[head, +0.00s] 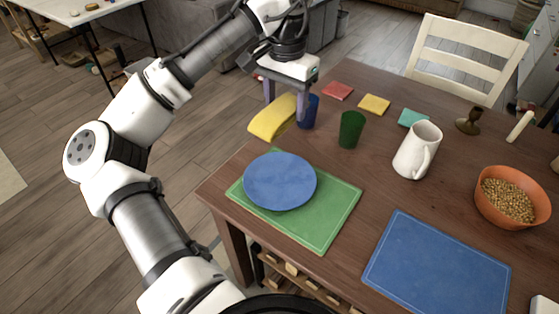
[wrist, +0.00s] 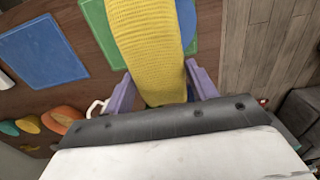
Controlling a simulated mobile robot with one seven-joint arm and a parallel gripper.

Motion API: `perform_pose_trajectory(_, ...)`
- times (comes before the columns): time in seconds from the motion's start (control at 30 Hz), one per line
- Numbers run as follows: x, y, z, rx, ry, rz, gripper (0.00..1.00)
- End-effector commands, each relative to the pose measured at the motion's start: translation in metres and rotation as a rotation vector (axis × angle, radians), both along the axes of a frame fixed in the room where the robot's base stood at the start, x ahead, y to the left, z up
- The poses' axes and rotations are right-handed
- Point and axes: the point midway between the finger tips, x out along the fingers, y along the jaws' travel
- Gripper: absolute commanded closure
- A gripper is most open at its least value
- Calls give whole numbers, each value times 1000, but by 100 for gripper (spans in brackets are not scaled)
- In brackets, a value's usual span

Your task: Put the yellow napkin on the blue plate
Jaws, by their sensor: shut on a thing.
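The yellow napkin (head: 272,118) is a folded cloth strip between the two purple fingers of my gripper (head: 285,108), which is shut on it. It hangs by the table's far left edge, behind the plate, and looks raised. In the wrist view the napkin (wrist: 147,45) fills the gap between the fingers of my gripper (wrist: 160,88) and stretches forward from them. The round blue plate (head: 280,182) lies on a green placemat (head: 331,212) at the table's near left. In the wrist view the napkin covers much of the plate (wrist: 187,20).
A blue cup (head: 308,112) stands close beside my gripper, and a green cup (head: 351,130) stands right of it. A white pitcher (head: 414,152), an orange bowl (head: 500,212) of grains and a blue placemat (head: 436,270) are further right. Red (head: 338,91), yellow (head: 374,104) and teal (head: 412,117) squares lie behind.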

Motion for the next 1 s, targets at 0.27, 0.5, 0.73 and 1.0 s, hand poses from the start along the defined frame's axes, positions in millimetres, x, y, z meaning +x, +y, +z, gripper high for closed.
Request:
perform_pose_trajectory(0.27, -1, 0, -35, -3, 5, -1, 65)
perform_pose_trajectory(0.5, -1, 1, -98, 2, 4, 0, 65)
perform_pose_trajectory(0.73, -1, 1, -148, 0, 1, 1, 65)
perform_pose_trajectory(1.0, -1, 0, -170, 1, 1, 0, 65)
